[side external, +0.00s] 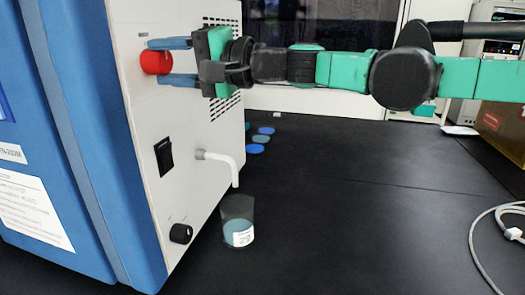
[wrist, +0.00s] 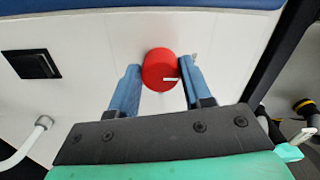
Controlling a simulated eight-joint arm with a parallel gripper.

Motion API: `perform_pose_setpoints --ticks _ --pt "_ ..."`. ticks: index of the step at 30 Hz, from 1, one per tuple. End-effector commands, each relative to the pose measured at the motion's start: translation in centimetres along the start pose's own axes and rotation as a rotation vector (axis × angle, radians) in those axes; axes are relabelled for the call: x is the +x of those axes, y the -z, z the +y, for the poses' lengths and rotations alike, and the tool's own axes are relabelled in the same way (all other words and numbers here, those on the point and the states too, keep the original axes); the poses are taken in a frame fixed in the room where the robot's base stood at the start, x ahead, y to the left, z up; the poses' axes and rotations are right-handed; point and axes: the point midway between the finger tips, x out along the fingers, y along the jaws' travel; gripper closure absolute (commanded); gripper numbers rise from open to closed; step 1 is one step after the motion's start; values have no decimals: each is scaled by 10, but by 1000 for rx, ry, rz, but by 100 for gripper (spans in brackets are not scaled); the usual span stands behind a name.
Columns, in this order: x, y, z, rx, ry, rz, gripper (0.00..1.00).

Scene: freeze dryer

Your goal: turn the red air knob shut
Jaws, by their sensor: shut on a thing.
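The red air knob (side external: 156,62) sits high on the white side panel of the blue freeze dryer. In the wrist view the red knob (wrist: 160,69) lies between the two blue fingers, with a short white mark on its face near the lower right. My gripper (side external: 168,62) reaches in level from the right, its fingers on either side of the knob. In the wrist view my gripper (wrist: 161,82) is shut on the knob, with a finger against its left and right sides.
Below the knob on the panel are a black switch (side external: 164,156), a white bent spout (side external: 222,163) and a black knob (side external: 181,233). A beaker (side external: 238,220) stands under the spout. Blue discs (side external: 258,141) lie behind. The dark bench is clear at centre right; a white cable (side external: 482,240) lies at far right.

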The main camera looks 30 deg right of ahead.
Motion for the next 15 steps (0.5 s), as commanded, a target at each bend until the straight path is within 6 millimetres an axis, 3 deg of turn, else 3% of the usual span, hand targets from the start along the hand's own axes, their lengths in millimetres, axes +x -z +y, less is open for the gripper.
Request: perform_pose_setpoints --ticks 15 --pt "0 1 0 -32 -1 2 100"
